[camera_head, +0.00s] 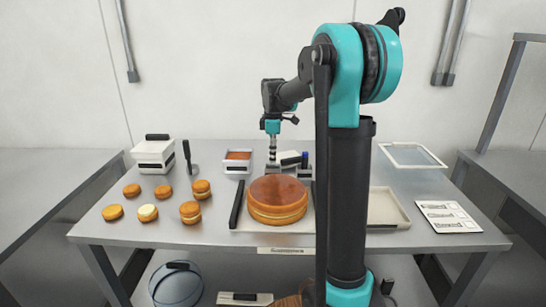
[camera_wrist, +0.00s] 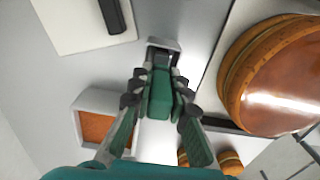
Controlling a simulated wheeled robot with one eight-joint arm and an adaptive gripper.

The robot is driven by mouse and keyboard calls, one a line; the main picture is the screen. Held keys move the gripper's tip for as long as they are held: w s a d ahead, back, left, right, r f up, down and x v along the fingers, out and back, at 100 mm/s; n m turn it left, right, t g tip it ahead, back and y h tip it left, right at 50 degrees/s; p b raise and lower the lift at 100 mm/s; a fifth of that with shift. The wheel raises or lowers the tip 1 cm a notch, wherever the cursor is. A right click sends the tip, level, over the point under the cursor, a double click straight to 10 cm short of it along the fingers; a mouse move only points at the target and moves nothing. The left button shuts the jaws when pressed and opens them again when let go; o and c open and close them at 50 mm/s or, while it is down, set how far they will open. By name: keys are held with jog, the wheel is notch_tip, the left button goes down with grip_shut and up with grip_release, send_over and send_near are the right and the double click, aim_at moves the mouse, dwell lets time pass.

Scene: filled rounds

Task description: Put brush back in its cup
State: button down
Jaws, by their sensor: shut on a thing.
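My gripper (camera_wrist: 159,92) is shut on the brush, whose teal handle (camera_wrist: 158,98) shows between the fingers in the wrist view. Its cup (camera_wrist: 165,44), a small grey square holder with a dark inside, lies just beyond the fingertips. The brush's far end lines up with the cup's opening. I cannot tell whether that end is inside it. In the head view my gripper (camera_head: 272,143) points down above the cup (camera_head: 272,172), behind the layered cake (camera_head: 277,200). The brush's bristles cannot be made out.
A small box with orange-brown filling (camera_head: 238,158) stands left of the cup. A second grey holder with a blue-topped thing (camera_head: 305,158) stands to its right. Several small round cakes (camera_head: 148,213) lie at the left. A shallow tray (camera_head: 385,207) is partly behind my arm.

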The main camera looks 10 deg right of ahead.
jog(key=shift+f, duration=0.1)
jog(key=c, duration=1.5)
grip_release()
jog(key=shift+o, duration=0.2)
notch_tip(320, 180, up, 12)
jog(key=shift+r, duration=0.15)
